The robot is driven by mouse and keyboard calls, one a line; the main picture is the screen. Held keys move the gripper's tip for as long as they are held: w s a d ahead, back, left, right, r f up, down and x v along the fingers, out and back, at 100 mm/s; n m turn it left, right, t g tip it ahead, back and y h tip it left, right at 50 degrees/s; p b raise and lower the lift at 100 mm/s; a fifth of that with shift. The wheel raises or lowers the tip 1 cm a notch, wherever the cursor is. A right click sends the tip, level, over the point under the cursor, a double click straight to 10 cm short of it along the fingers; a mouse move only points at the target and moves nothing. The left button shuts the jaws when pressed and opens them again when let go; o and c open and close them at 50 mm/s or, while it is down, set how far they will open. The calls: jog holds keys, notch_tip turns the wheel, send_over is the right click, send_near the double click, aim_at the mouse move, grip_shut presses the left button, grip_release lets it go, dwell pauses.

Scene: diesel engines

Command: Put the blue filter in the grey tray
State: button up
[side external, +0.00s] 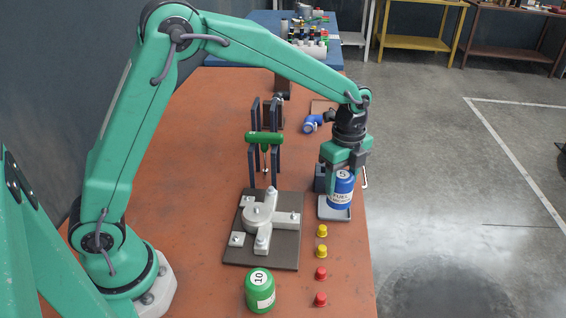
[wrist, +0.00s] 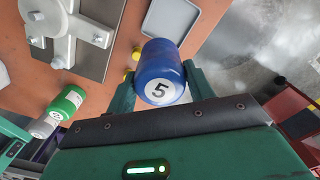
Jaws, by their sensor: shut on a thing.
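The blue filter (side external: 341,190) has a white label and a number 5 on its top. My gripper (side external: 342,170) is shut on it and holds it upright in the side view. In the wrist view the blue filter (wrist: 160,70) sits between the two fingers of my gripper (wrist: 160,88). The grey tray (side external: 335,214) is a small shallow tray near the table's right edge. In the side view the filter overlaps it and hides much of it. In the wrist view the grey tray (wrist: 172,18) lies just beyond the filter. I cannot tell the gap between them.
A dark plate with a grey metal bracket (side external: 261,216) lies left of the tray. Yellow caps (side external: 321,231) and red caps (side external: 320,299) stand in front of the tray. A green canister (side external: 260,290) is near the front. A green-handled tool (side external: 264,139) hangs in a rack behind.

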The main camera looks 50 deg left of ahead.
jog(key=w+a+f, duration=0.2)
jog(key=w+a, duration=0.1)
jog(key=shift+a+f, duration=0.25)
jog(key=shift+f, duration=2.1)
jog(key=shift+f, duration=0.1)
jog(key=o, duration=1.5)
jog(key=shift+f, duration=0.1)
notch_tip(320, 180, up, 12)
jog(key=shift+r, duration=0.2)
